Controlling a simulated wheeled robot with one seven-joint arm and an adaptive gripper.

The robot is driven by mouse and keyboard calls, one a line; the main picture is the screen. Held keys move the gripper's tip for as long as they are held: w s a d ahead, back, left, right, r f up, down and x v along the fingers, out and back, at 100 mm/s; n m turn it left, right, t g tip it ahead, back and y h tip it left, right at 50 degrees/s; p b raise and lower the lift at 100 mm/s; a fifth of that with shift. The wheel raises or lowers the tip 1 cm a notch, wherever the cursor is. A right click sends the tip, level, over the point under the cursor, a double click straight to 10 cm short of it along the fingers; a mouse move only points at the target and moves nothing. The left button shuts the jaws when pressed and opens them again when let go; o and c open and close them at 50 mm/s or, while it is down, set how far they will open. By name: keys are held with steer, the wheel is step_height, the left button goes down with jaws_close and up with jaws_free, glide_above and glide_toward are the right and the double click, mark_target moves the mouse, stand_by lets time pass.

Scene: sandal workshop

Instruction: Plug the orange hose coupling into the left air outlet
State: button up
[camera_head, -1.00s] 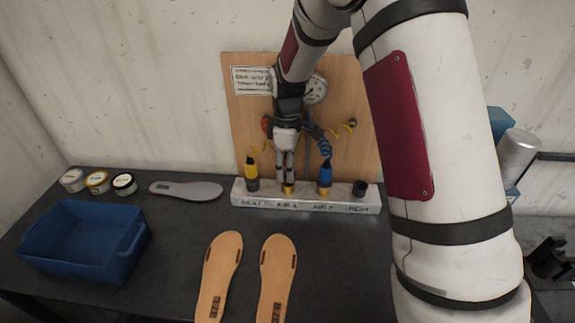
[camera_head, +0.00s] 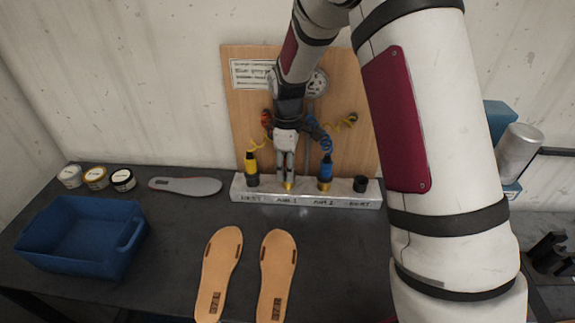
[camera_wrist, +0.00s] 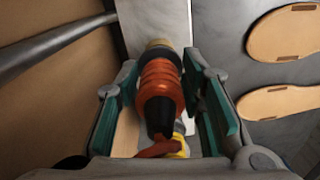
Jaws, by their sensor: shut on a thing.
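The orange hose coupling (camera_wrist: 160,85) is ribbed, with a dark collar at its far end. My gripper (camera_head: 285,178) is shut on it, its teal pads on either side in the wrist view. The gripper points down at the left air outlet (camera_head: 288,187), a brass fitting on the pale rail (camera_head: 310,202). In the wrist view the coupling's collar meets the brass outlet (camera_wrist: 160,44), lined up with it. I cannot tell whether it is fully seated. In the head view the fingers hide the coupling.
A yellow coupling (camera_head: 251,167) stands just left of my gripper, and a blue coupling (camera_head: 325,171) stands right of it. A black rest socket (camera_head: 360,183) is empty. A wooden board (camera_head: 350,85) with a gauge is behind. Tan soles (camera_head: 218,270) and a blue bin (camera_head: 75,255) lie in front.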

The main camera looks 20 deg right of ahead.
steer(key=shift+f, duration=0.3)
steer(key=o, duration=1.3)
steer(key=shift+r+p, duration=1.15)
steer(key=shift+r, duration=3.9)
